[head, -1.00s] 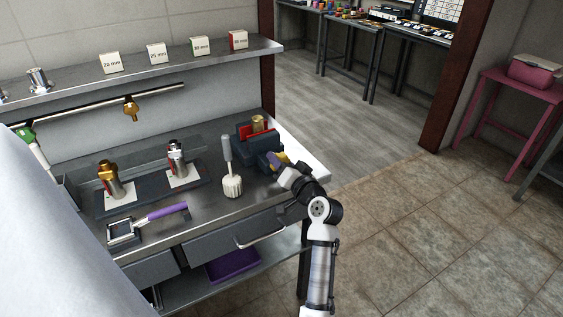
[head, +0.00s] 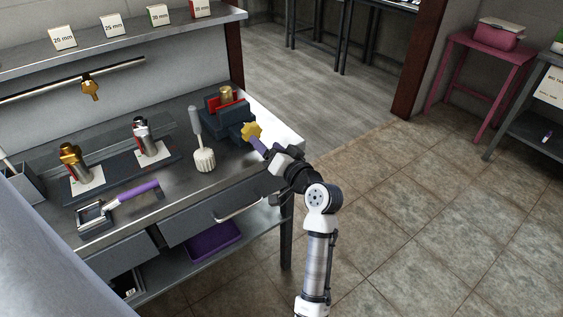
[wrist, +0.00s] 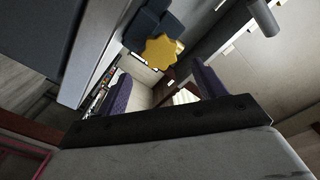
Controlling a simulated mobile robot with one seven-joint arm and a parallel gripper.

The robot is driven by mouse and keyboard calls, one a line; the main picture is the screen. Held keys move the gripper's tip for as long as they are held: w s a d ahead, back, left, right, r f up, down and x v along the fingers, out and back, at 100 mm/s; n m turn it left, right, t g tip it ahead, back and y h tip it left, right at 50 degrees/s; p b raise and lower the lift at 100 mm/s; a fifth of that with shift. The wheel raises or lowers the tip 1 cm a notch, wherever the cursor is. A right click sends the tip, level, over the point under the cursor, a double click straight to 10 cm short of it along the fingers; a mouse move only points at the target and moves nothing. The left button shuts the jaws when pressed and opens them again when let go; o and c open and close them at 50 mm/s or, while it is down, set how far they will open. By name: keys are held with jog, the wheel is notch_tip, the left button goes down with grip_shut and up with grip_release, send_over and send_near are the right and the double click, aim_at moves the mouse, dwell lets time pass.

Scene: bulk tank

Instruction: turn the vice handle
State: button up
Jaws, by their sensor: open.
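The dark blue vice (head: 228,118) stands at the right end of the steel bench, with red jaw faces around an upright brass piece (head: 227,94). Its handle is a yellow star-shaped knob (head: 252,131) on the near right side. My gripper (head: 258,143) is open, its purple fingers just in front of the knob. In the wrist view the knob (wrist: 162,51) lies beyond the fingertips, roughly between the left and right purple fingers, and the fingers do not appear closed on it. The vice body (wrist: 148,25) shows behind it, partly cut off.
A white brush (head: 204,158) stands left of the vice. A purple-handled tool (head: 138,191), a gold fitting (head: 75,165) and a silver fitting (head: 146,138) are farther left. A drawer handle (head: 240,208) juts from the bench front. The floor to the right is clear.

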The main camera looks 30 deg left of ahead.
jog(key=b+v, duration=0.1)
jog(key=v, duration=0.5)
